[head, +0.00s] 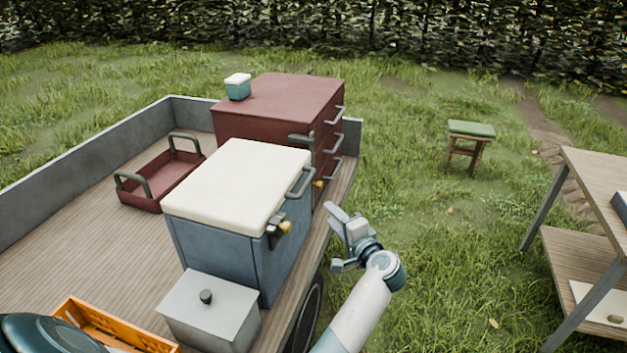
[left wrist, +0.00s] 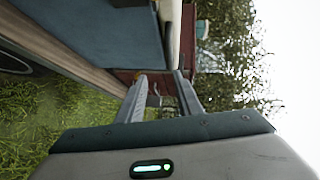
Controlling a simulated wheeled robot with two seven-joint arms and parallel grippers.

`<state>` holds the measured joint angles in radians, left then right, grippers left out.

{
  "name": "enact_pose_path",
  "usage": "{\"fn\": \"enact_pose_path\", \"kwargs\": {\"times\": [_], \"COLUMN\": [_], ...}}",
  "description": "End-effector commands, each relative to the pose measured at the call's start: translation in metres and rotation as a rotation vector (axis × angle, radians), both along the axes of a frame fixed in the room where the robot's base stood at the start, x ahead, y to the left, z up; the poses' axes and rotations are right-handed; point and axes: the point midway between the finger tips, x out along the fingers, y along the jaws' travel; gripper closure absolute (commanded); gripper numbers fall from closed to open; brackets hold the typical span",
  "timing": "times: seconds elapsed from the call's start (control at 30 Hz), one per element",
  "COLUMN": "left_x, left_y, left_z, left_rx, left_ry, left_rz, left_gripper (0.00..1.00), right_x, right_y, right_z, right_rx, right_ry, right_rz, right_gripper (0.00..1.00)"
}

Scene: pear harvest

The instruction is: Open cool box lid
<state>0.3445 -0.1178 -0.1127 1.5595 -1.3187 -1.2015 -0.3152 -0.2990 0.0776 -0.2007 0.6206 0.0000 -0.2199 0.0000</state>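The cool box (head: 215,250) is blue-grey and stands on the cart bed in the head view, with its cream lid (head: 240,185) shut. A grey bar handle (head: 301,182) sits on the lid's right edge, and a dark latch with a yellow part (head: 279,229) is on the right front side. My left gripper (head: 345,219) is to the right of the box, apart from it, beyond the cart's edge. In the left wrist view, its two fingers (left wrist: 161,82) are spread with nothing held between them. The box side (left wrist: 100,35) and lid edge (left wrist: 171,30) show there, sideways. My right gripper is not in view.
A red drawer chest (head: 275,105) with a small teal box (head: 238,87) on top stands behind the cool box. A grey lidded box (head: 208,312) is in front, a red tray (head: 160,180) to the left.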

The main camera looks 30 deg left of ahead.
Motion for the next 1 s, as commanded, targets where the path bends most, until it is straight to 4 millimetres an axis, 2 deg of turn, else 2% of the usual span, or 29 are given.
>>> {"fn": "enact_pose_path", "kwargs": {"times": [0.03, 0.13, 0.63, 0.77, 1.0], "left_x": [-0.001, -0.003, 0.002, 0.008, 0.027], "left_y": [0.002, 0.004, 0.009, 0.02, 0.051], "left_z": [0.011, 0.019, 0.019, 0.017, 0.013], "left_rx": [0.007, 0.016, 0.016, 0.017, 0.017], "left_ry": [-0.014, -0.022, -0.022, -0.02, -0.019], "left_rz": [0.014, 0.029, 0.026, 0.028, 0.028], "left_gripper": [0.67, 0.67, 0.67, 0.67, 0.67], "right_x": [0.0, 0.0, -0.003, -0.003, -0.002], "right_y": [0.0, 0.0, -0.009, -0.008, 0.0], "right_z": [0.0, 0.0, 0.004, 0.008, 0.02], "right_rx": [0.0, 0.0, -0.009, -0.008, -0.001], "right_ry": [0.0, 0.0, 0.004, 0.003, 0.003], "right_rz": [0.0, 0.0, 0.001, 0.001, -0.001], "right_gripper": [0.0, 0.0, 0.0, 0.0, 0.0]}}
